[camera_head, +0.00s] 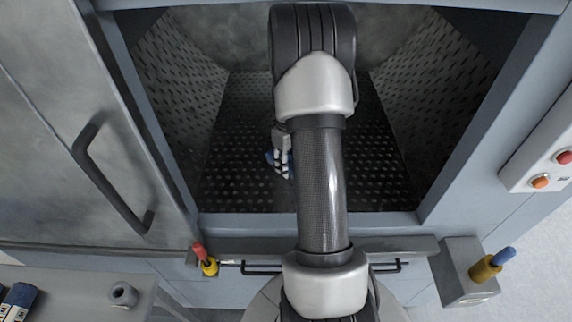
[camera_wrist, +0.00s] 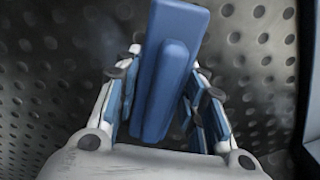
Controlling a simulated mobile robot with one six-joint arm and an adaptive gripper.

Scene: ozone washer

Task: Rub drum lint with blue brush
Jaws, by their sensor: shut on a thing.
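My gripper (camera_head: 283,158) reaches into the open washer drum (camera_head: 235,110), whose walls and floor are dark perforated metal. In the wrist view my gripper (camera_wrist: 163,95) is shut on the blue brush (camera_wrist: 172,62), with fingers on both sides of it. The brush also shows as a small blue patch (camera_head: 270,157) beside the fingers in the head view; my arm hides much of it. The perforated drum surface (camera_wrist: 255,60) lies behind the brush. Grey, hazy smudges show on it, but I cannot tell for sure which are lint. I cannot tell whether the brush touches the surface.
A grey door with a dark handle (camera_head: 105,180) stands at the left. A red-and-yellow tool (camera_head: 205,261) and a blue-and-yellow tool (camera_head: 489,265) sit at the front. A button panel (camera_head: 545,165) is at the right. The drum opening's frame (camera_head: 390,224) surrounds my arm.

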